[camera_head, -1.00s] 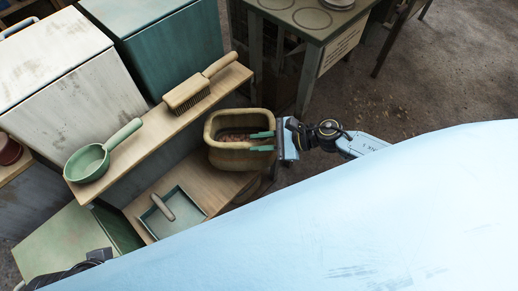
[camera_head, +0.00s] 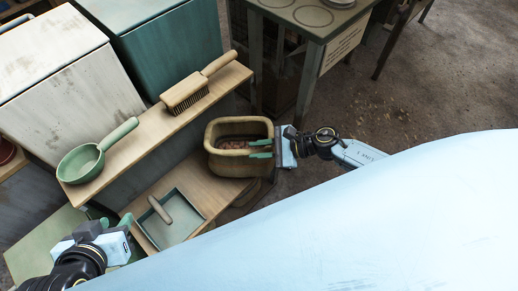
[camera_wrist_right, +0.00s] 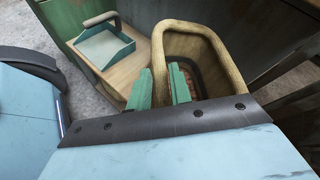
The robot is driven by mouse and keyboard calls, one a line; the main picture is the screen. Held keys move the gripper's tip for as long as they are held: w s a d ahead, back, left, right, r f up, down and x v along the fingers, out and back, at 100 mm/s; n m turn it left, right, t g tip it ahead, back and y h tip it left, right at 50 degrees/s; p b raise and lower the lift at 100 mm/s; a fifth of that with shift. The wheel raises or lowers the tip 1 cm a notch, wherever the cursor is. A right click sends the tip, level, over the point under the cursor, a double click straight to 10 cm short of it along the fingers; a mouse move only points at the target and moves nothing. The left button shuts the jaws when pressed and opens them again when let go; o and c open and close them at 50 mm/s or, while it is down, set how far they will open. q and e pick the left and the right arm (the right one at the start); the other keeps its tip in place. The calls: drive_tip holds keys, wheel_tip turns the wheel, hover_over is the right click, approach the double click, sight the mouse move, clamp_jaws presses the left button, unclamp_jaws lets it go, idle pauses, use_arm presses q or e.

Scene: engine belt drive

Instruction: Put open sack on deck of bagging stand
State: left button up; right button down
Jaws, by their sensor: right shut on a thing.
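The open sack (camera_head: 225,163) is a tan, wide-mouthed bag with a thick rolled rim and brown contents inside. It is upright over the right end of the lower wooden deck (camera_head: 200,182); whether its base touches the deck I cannot tell. My right gripper (camera_head: 261,149) is shut on the sack's right rim, one green finger inside and one outside. The right wrist view shows the sack (camera_wrist_right: 205,45) with the green fingers (camera_wrist_right: 160,88) across its rim. My left gripper (camera_head: 122,222) is at lower left, apart from the sack; its jaw opening is unclear.
A green dustpan (camera_head: 172,222) lies on the deck left of the sack. The upper shelf (camera_head: 150,125) holds a brush (camera_head: 186,95) and a green scoop (camera_head: 82,163). A dark table (camera_head: 315,38) stands behind. Bare floor lies to the right.

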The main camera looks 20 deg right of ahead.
drive_tip(key=c, duration=1.3)
unclamp_jaws()
drive_tip(key=shift+s, duration=0.1)
